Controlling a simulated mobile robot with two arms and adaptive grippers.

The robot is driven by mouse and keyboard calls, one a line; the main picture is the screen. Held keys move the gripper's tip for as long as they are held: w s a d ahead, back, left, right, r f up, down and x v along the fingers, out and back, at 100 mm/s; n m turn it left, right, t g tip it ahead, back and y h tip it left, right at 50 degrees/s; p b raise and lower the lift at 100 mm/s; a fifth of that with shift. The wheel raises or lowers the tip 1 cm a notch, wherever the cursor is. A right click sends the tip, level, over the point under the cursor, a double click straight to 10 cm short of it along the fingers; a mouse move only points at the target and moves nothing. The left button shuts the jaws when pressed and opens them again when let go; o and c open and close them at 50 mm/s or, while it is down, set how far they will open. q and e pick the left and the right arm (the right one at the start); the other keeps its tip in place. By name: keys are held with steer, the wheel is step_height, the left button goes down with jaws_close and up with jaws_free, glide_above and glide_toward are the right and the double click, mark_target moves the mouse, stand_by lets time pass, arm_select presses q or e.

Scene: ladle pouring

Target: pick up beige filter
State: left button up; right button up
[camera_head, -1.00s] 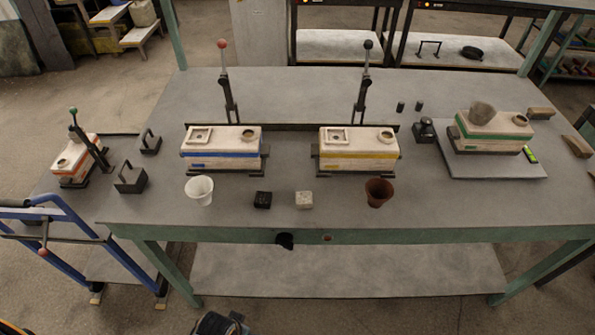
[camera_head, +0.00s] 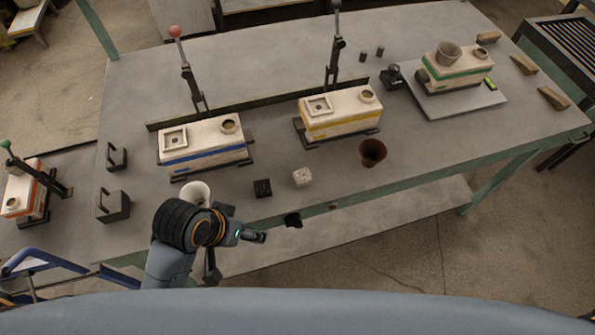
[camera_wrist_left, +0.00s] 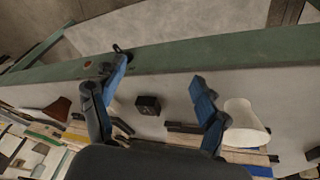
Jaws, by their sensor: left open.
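The beige filter (camera_head: 303,177) looks like a small pale block on the grey table, between a black block (camera_head: 262,187) and a brown cup (camera_head: 373,153). My left gripper (camera_head: 233,252) is at the table's front edge, left of and nearer than the beige filter, and apart from it. In the left wrist view its two fingers (camera_wrist_left: 156,80) are spread and nothing is between their tips. The black block (camera_wrist_left: 148,104) shows beyond the fingers there. I cannot make out the beige filter in that view; a finger may hide it. My right gripper is not in view.
A white cup (camera_head: 195,193) stands just behind my left wrist. Boxes with blue (camera_head: 204,146) and yellow (camera_head: 340,113) stripes stand behind the blocks, with upright levers. A green-striped box (camera_head: 458,72) sits at the far right. The table's front strip is mostly clear.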

arm_select(q)
steer(key=w+d+r+m+g+h, duration=0.1)
steer(key=w+d+r+m, duration=0.15)
steer(key=w+d, duration=0.35)
steer(key=w+d+r+m+g, duration=0.2)
steer(key=w+d+r, duration=0.15)
steer(key=d, duration=0.45)
steer(key=w+a+r+m+y, duration=0.1)
steer(key=w+a+r+y, duration=0.1)
steer(key=w+r+y, duration=0.35)
steer(key=h+p, duration=0.1)
steer(key=h, duration=0.1)
glide_above(303, 176)
steer(key=f, duration=0.7)
steer(key=shift+w+a+f, duration=0.1)
steer(key=shift+w+a, duration=0.1)
steer(key=f, duration=0.2)
steer(key=f+p, duration=0.1)
steer(key=f, duration=0.1)
steer(key=shift+s+d+f+p, duration=0.1)
steer(key=shift+s+d+p, duration=0.1)
steer(key=shift+p, duration=0.1)
steer(key=shift+f, duration=0.5)
steer(key=c, duration=1.2)
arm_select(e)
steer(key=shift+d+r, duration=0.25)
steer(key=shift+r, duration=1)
